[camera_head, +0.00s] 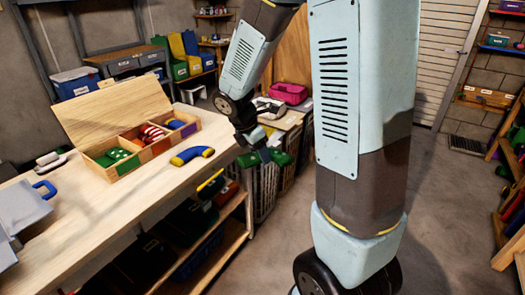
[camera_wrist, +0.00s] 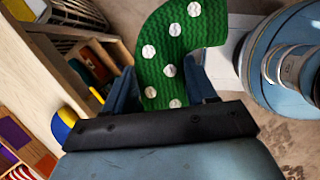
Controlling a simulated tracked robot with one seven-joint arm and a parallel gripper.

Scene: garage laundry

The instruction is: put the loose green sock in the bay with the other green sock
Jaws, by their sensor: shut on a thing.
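My gripper (camera_head: 263,155) is shut on a green sock (camera_head: 282,158) and holds it in the air off the right edge of the workbench. In the wrist view the green sock (camera_wrist: 182,45) has white dots and stands up between the fingers (camera_wrist: 163,88). A wooden box (camera_head: 125,176) with its lid raised stands on the bench, left of my gripper. Its near-left bay holds another green sock (camera_head: 113,156) with white dots. The middle bay holds a red and white striped sock (camera_head: 151,133). The far-right bay holds a blue item (camera_head: 175,125).
A blue and yellow sock (camera_head: 192,155) lies on the workbench (camera_head: 130,225) between box and gripper. A grey-blue object with a blue handle (camera_head: 44,188) stands at the bench's left. A pink bag (camera_head: 289,92) is behind my gripper. Bench space before the box is clear.

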